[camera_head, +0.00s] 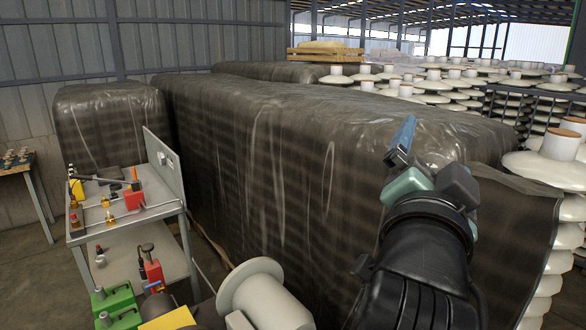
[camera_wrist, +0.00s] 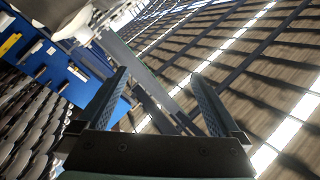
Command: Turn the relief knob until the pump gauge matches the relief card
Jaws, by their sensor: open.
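A small grey metal bench (camera_head: 120,225) stands at the left in the head view. On its top are small red blocks, brass-coloured fittings and a yellow piece (camera_head: 77,189). A grey upright panel (camera_head: 165,175) at its right end bears a small pale item. A red block with a dark top (camera_head: 152,270) sits on the lower level. I cannot tell which part is the relief knob, pump gauge or relief card; they are too small to read. My gripper (camera_head: 425,165) is raised at the right, far from the bench. In the wrist view my gripper (camera_wrist: 160,75) is open and empty, facing the roof.
Large dark-wrapped stacks (camera_head: 300,160) fill the middle. White insulator stacks (camera_head: 545,165) stand at the right. Green cases (camera_head: 115,305), a yellow sheet (camera_head: 170,319) and a pale flanged cylinder (camera_head: 265,295) are low in front. Another table (camera_head: 15,165) is at the far left.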

